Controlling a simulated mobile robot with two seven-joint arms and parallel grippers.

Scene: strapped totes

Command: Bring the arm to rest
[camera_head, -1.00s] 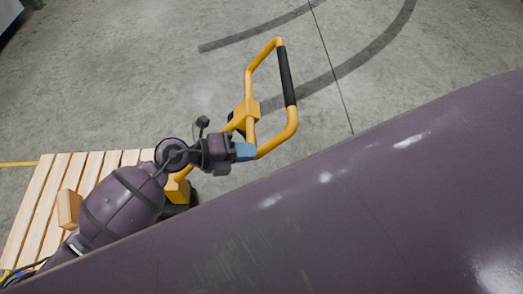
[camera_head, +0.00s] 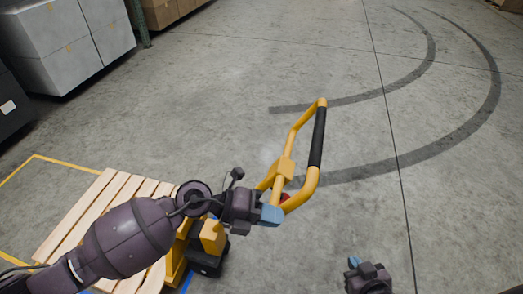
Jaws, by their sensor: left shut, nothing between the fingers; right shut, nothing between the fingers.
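My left arm comes in from the lower left. Its gripper (camera_head: 271,215) has blue fingertips, which are shut and hold nothing. They overlap the lower part of the yellow pallet jack handle (camera_head: 311,184) in the picture; I cannot tell whether they touch it. My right gripper (camera_head: 354,262) shows at the bottom edge, right of centre, over bare floor. It is shut and empty, with its blue tip pointing up in the picture. The rest of my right arm is mostly out of view.
A wooden pallet (camera_head: 82,216) sits on the pallet jack (camera_head: 212,238) at lower left, partly behind my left arm. Yellow floor lines (camera_head: 62,162) run beside it. Grey boxes (camera_head: 66,47) stand at upper left. The concrete floor (camera_head: 370,215) in the middle and right is clear.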

